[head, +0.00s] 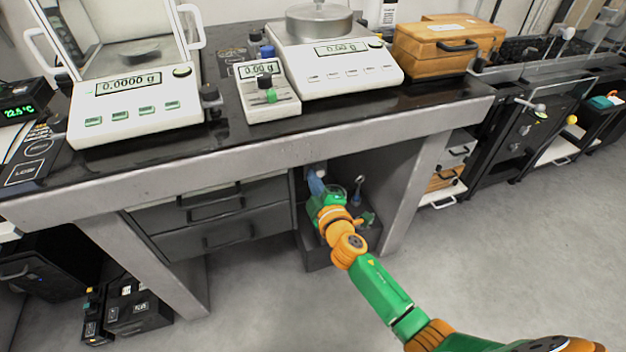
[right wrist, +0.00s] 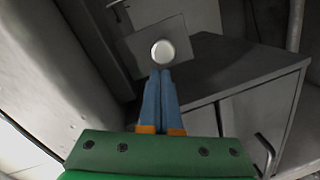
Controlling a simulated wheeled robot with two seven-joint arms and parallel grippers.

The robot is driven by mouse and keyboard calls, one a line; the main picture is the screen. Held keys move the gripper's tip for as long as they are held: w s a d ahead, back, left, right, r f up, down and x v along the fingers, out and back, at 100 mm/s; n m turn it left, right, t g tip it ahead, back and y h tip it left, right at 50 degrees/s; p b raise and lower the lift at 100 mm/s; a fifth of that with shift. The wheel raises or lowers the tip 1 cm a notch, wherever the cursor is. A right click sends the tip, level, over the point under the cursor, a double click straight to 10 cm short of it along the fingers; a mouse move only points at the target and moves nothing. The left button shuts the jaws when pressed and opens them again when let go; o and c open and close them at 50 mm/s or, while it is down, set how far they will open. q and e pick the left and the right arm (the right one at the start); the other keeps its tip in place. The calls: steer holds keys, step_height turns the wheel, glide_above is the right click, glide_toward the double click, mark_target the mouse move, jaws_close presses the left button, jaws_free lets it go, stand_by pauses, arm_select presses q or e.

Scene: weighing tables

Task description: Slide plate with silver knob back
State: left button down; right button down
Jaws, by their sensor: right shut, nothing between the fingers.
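In the right wrist view, a flat grey plate (right wrist: 138,46) carries a round silver knob (right wrist: 162,51) and stands beyond the dark top of a low cabinet. My right gripper (right wrist: 160,74) is shut and empty, its two blue fingers side by side. Its tips are just below the knob in that picture; I cannot tell whether they touch it. In the head view, my right gripper (head: 316,181) reaches under the weighing table beside the drawers, and the plate is mostly hidden there. My left gripper is not in view.
The weighing table (head: 250,151) with balances stands over my right arm, its front edge close above. A drawer unit (head: 225,216) is to the left and a table leg (head: 412,195) to the right. A low dark cabinet (right wrist: 225,68) lies under the table. Front floor is clear.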

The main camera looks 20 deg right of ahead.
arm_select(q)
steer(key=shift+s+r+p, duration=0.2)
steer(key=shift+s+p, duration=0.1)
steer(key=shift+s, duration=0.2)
arm_select(e)
steer(key=d, duration=0.9)
steer(key=shift+w, duration=0.15)
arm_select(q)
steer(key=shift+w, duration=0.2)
arm_select(e)
steer(key=shift+d, duration=0.1)
